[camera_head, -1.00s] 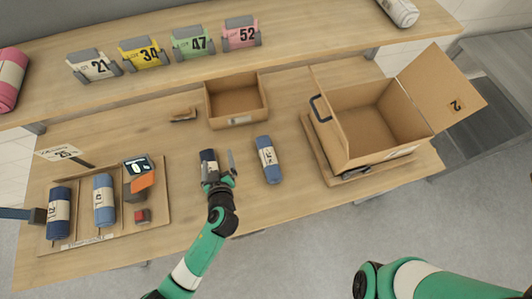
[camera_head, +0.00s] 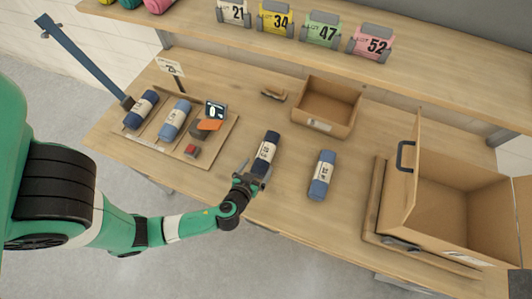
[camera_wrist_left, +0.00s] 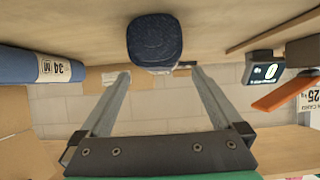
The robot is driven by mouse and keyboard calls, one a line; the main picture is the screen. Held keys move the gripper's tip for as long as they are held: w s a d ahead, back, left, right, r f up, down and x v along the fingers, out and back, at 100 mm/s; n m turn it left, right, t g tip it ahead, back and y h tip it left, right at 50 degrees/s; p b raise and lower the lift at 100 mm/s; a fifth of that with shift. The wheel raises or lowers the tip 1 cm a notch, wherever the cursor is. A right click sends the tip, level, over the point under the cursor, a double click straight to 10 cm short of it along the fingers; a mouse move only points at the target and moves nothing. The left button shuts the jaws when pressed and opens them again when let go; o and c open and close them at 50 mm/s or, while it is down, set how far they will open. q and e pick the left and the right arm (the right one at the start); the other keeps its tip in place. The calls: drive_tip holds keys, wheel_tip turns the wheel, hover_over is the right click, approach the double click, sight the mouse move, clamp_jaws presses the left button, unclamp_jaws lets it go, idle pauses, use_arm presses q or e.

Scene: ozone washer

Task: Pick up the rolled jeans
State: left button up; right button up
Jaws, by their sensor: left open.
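A dark navy rolled jeans with a white label band (camera_head: 267,146) lies on the table in the middle of the head view. A lighter blue roll (camera_head: 322,175) lies to its right. My left gripper (camera_head: 257,174) is open at the near end of the navy roll. In the left wrist view the round end of the navy roll (camera_wrist_left: 155,38) shows at the top, between the lines of the two spread fingers (camera_wrist_left: 160,72). I cannot tell whether a finger touches it. The lighter roll (camera_wrist_left: 22,62) is at the left there. My right gripper is out of view.
A wooden tray (camera_head: 222,143) at left holds two more rolls (camera_head: 140,110) (camera_head: 175,119) and a small display (camera_head: 215,110). An open small box (camera_head: 326,105) stands behind. A large open carton (camera_head: 460,215) is at right. A shelf with numbered lots runs along the back.

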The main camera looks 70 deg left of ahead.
sight(264, 155)
use_arm(q)
drive_tip(key=x, duration=0.2)
drive_tip(key=shift+w+a+p, duration=0.2)
drive_tip(key=shift+p, duration=0.2)
drive_tip(key=x, duration=0.5)
drive_tip(key=shift+w+a, duration=0.1)
drive_tip(key=shift+a, duration=0.05)
clamp_jaws()
